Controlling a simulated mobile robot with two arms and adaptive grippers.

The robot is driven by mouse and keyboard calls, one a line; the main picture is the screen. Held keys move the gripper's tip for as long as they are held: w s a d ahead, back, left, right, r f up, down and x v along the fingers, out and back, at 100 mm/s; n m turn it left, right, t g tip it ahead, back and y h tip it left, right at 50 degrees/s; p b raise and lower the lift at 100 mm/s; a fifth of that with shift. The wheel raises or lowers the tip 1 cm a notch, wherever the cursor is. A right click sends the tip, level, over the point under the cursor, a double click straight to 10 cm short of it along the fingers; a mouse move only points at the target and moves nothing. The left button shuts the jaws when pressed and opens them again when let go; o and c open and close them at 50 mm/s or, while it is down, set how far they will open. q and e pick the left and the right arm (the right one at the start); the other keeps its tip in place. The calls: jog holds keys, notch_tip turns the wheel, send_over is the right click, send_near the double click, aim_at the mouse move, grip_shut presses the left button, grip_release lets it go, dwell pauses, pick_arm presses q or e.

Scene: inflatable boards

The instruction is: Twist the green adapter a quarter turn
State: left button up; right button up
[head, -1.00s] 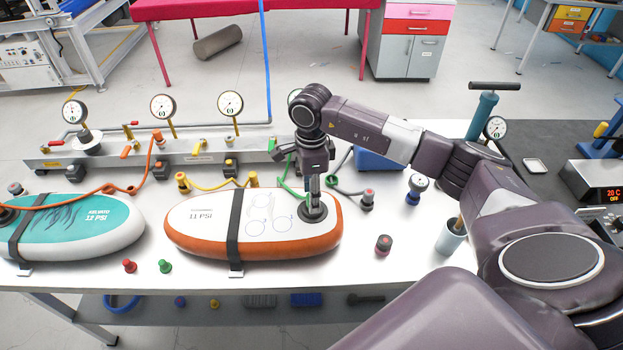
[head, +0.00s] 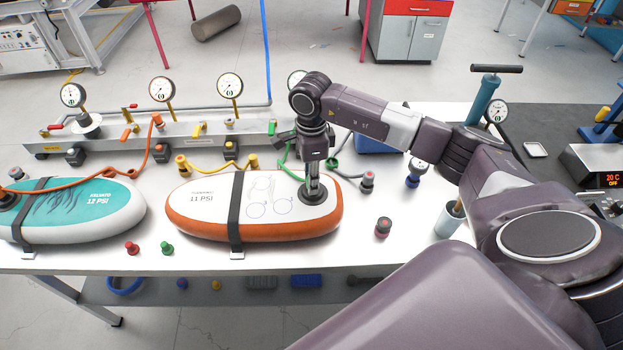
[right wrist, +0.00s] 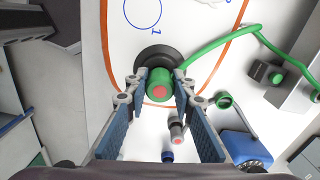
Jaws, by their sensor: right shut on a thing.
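The green adapter (right wrist: 160,84), with a reddish centre, sits on the black round valve of the white and orange board, with a green hose leading off to its right. My right gripper (right wrist: 160,92) points down over the valve, its two fingers closed on either side of the adapter; it also shows in the head view (head: 313,190). The white and orange board (head: 205,228) lies flat on the bench under a dark strap. In the head view the fingers largely hide the adapter. My left gripper is not in view.
A teal and white board (head: 100,241) lies at the left. A gauge manifold (head: 105,146) runs along the back. Red (head: 132,248) and green (head: 167,248) caps stand at the front edge. A dark red-topped fitting (head: 383,227) and a cup (head: 450,222) stand right.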

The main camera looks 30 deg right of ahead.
jog(key=shift+c, duration=0.7)
jog(key=m, duration=0.3)
jog(key=shift+w+m, duration=0.1)
jog(key=shift+m, duration=1)
jog(key=shift+d+r+m, duration=0.1)
jog(key=shift+m, duration=0.8)
jog(key=m, duration=0.3)
jog(key=shift+p, duration=0.3)
jog(key=m, duration=0.5)
jog(key=shift+d+p, duration=0.1)
jog(key=shift+p, duration=0.3)
